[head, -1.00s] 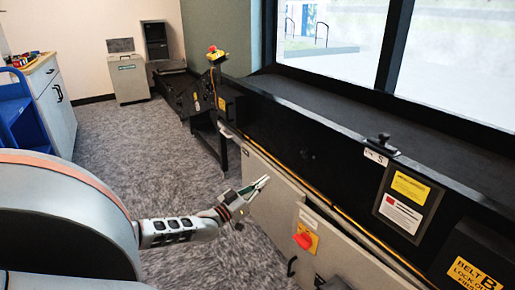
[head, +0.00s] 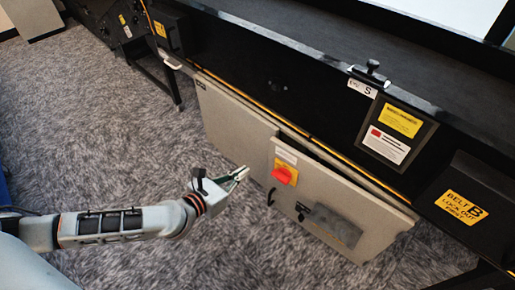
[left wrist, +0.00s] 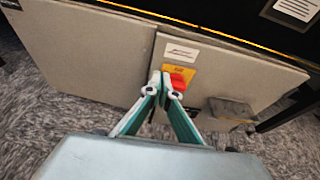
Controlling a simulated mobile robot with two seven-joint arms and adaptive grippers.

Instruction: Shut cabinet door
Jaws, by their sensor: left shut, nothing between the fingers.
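The grey cabinet under the black conveyor has a left panel (head: 235,118) and a right door (head: 345,195). A dark gap shows along the right door's top edge, so it looks slightly ajar. The door carries a red rotary switch (head: 285,176) on a yellow plate and a black handle (head: 270,197). My left gripper (head: 243,172) is shut and empty, left of the switch in the head view. In the left wrist view its fingertips (left wrist: 166,78) meet in front of the switch (left wrist: 178,82); contact cannot be told. My right gripper is not in view.
The black conveyor (head: 290,85) with warning labels runs above the cabinet. A dark grey box (head: 332,225) sits at the right door's lower part. A black motor cover (head: 475,195) juts out at the right. The carpet (head: 110,130) left of the cabinet is clear.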

